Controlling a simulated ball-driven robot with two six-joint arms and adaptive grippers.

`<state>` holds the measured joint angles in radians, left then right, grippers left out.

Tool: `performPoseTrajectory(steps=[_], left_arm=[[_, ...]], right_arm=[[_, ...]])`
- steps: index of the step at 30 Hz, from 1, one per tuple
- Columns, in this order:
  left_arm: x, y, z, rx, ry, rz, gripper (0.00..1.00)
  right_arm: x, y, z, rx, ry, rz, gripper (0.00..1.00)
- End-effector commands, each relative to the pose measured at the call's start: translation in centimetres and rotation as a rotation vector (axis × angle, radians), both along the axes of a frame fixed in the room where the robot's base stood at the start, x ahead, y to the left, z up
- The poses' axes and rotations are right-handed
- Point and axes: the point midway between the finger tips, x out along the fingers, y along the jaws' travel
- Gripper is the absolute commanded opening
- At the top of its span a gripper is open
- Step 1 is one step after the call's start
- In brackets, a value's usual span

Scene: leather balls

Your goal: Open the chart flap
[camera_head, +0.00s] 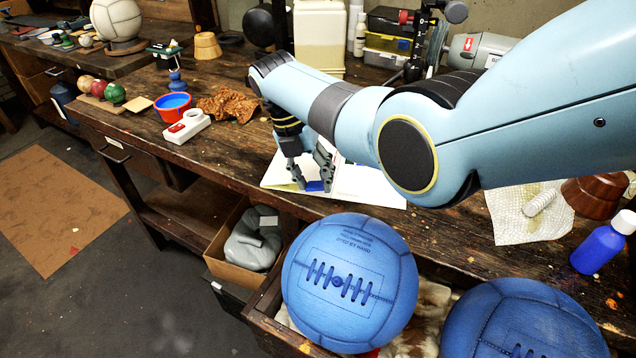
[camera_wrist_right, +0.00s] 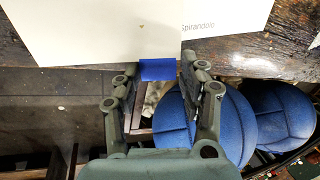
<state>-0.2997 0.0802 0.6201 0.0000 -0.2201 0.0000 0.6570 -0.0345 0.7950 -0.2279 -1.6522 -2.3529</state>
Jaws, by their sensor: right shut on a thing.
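The chart (camera_head: 368,187) is a white folder lying on the wooden bench near its front edge, partly hidden under my right arm. In the right wrist view it shows as a large blank white panel (camera_wrist_right: 95,30) and a second white panel (camera_wrist_right: 228,20) with printed lettering. A blue tab (camera_wrist_right: 158,70) sits at the lower right corner of the blank panel. It also shows in the head view (camera_head: 316,186). My right gripper (camera_head: 313,182) points down at the chart, its fingers shut on the tab. I cannot tell how far the flap is lifted. My left gripper is out of view.
Two blue leather balls (camera_head: 350,283) (camera_head: 525,325) rest in an open drawer in front of the bench. A blue bottle (camera_head: 603,243) stands right.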

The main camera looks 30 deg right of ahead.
Motion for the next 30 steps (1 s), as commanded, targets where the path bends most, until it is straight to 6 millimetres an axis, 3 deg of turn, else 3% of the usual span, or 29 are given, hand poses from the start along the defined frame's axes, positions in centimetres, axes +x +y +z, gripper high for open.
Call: performPoseTrajectory(steps=[18, 30], left_arm=[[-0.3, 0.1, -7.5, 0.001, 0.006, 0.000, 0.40], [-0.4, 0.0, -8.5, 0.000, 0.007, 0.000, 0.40]], right_arm=[[2.1, 2.2, 3.2, -0.237, 0.223, 0.005, 0.00], [2.2, 2.5, 3.9, -0.264, 0.253, 0.006, 0.00]])
